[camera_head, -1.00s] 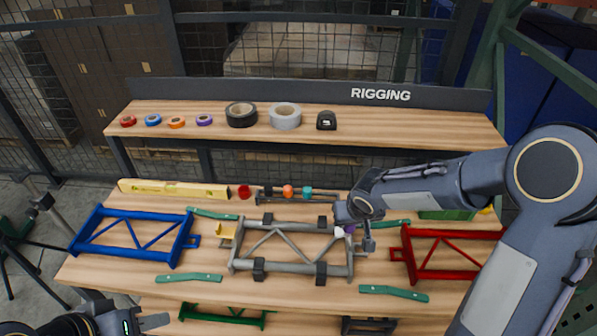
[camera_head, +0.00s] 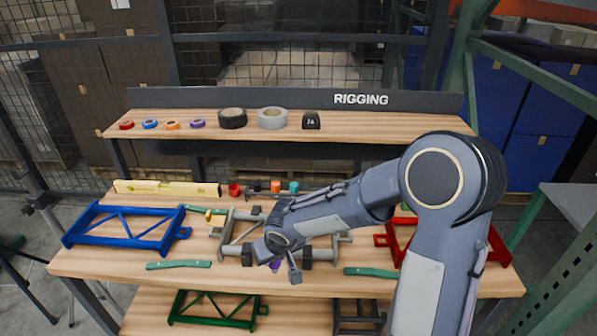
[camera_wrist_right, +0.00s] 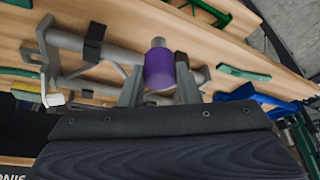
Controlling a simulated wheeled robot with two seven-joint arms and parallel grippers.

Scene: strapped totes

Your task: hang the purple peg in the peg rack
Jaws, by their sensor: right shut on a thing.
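The purple peg (camera_wrist_right: 158,68) is between the two fingers of my right gripper (camera_wrist_right: 160,88), its metal end sticking out beyond the purple sleeve. In the head view only a bit of purple (camera_head: 275,266) shows beside my right gripper (camera_head: 286,270), which is over the front of the grey frame. The likely peg rack (camera_head: 312,196) is a dark bar at the back of the table, with black, orange (camera_head: 275,186) and teal (camera_head: 294,187) pieces along it. My right forearm hides part of it. My left gripper is out of view.
The grey frame (camera_head: 228,236) with black straps lies mid-table, partly under my arm. A blue frame (camera_head: 125,240) lies left, a red frame (camera_head: 382,240) right. Green bars (camera_head: 178,265) lie in front.

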